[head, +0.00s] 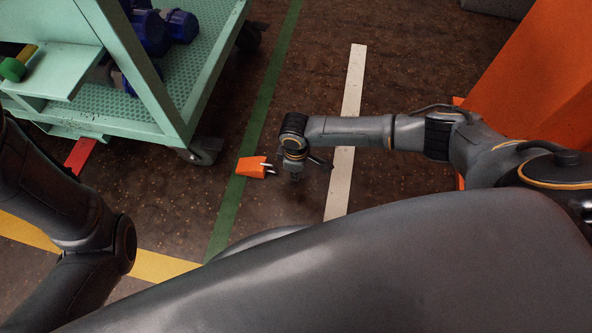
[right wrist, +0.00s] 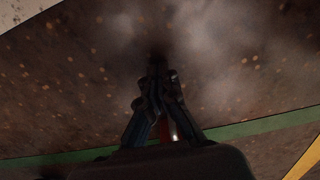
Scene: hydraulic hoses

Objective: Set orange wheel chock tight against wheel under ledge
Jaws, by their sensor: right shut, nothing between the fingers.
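The orange wheel chock (head: 252,167) lies on the floor across the green line, to the right of the cart's near caster wheel (head: 205,150), with a gap between them. Two pale prong-like bits show at the chock's right end. My right gripper (head: 294,174) points down just right of the chock. In the right wrist view its fingers (right wrist: 157,88) are together with nothing between the tips. A small red-orange patch (right wrist: 174,132) shows beside the fingers; I cannot tell if they touch it. My left arm shows at the left, but its gripper is out of view.
The green cart (head: 165,105) overhangs the caster, with blue items on its lower shelf. A red piece (head: 81,155) lies by the cart's left part. A white strip (head: 351,90) and a yellow line (head: 160,266) mark the floor. An orange structure (head: 535,75) stands at right.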

